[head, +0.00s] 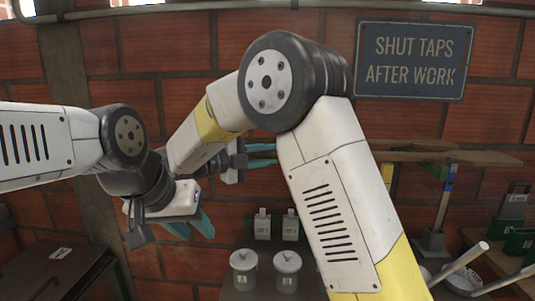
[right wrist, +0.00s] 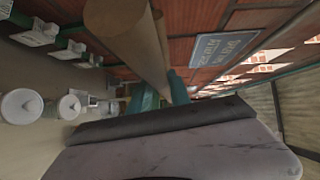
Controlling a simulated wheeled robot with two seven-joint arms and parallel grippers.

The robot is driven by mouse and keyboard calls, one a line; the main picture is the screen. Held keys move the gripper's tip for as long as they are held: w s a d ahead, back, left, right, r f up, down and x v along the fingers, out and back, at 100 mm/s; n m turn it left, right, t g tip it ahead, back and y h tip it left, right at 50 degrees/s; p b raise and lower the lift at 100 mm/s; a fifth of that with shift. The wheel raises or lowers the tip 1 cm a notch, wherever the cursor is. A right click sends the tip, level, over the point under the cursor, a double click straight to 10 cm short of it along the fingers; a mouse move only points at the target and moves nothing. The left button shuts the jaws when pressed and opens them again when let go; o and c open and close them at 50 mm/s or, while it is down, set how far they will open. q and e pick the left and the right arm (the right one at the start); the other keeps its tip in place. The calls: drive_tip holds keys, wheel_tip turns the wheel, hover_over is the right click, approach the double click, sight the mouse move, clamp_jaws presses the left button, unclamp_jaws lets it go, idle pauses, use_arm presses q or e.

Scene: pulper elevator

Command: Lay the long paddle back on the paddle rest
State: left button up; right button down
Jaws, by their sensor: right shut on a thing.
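The long paddle (head: 465,158) shows as a flat brown wooden length at the right of the head view, its middle hidden behind my right arm. My right gripper (head: 262,155) is shut on its shaft, left of my raised elbow. In the right wrist view the brown shaft (right wrist: 130,45) runs from close to the camera to the teal fingers (right wrist: 160,92). My left gripper (head: 192,228) hangs lower left with its teal fingers apart and empty.
A dark table (head: 60,272) is at lower left. Pale handles (head: 465,257) slant up at lower right. A sign (head: 413,60) hangs on the brick wall.

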drive_tip(key=c, duration=1.1)
unclamp_jaws()
